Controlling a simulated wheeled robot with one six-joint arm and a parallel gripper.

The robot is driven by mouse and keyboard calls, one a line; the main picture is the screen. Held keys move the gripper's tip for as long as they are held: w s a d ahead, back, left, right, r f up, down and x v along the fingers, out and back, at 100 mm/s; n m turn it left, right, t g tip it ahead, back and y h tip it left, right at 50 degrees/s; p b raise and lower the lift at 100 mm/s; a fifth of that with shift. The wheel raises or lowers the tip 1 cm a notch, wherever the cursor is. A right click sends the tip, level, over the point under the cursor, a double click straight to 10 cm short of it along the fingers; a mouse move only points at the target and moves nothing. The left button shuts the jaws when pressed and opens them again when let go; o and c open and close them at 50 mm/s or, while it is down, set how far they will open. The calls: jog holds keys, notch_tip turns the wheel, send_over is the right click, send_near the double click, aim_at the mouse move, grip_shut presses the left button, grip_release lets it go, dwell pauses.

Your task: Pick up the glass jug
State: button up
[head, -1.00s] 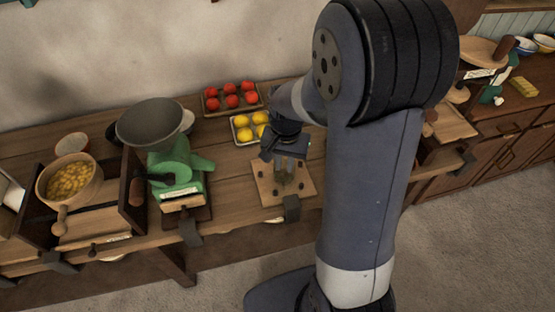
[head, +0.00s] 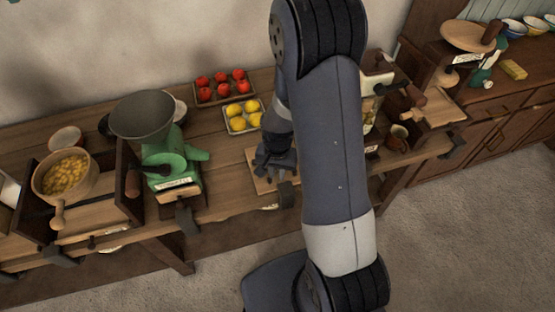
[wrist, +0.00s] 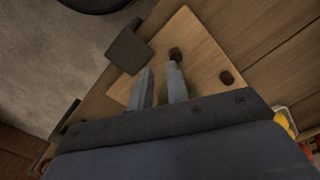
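My gripper (head: 272,172) is over the pale wooden board on the workbench, partly hidden by my arm in the head view. In the wrist view my gripper (wrist: 160,86) has two fingers standing apart, with board and bench showing between them. I cannot make out a glass jug between the fingers. A small brownish, jug-like vessel (head: 398,138) stands on the bench right of my arm; I cannot tell whether it is glass.
The pale board (wrist: 200,50) carries dark knobs. A tray of lemons (head: 236,123) and a tray of red fruit (head: 223,99) lie behind it. Bare bench lies between scale and board.

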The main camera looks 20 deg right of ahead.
jog(key=shift+f, duration=0.2)
jog(key=shift+c, duration=0.3)
grip_shut()
jog(key=shift+r, duration=0.15)
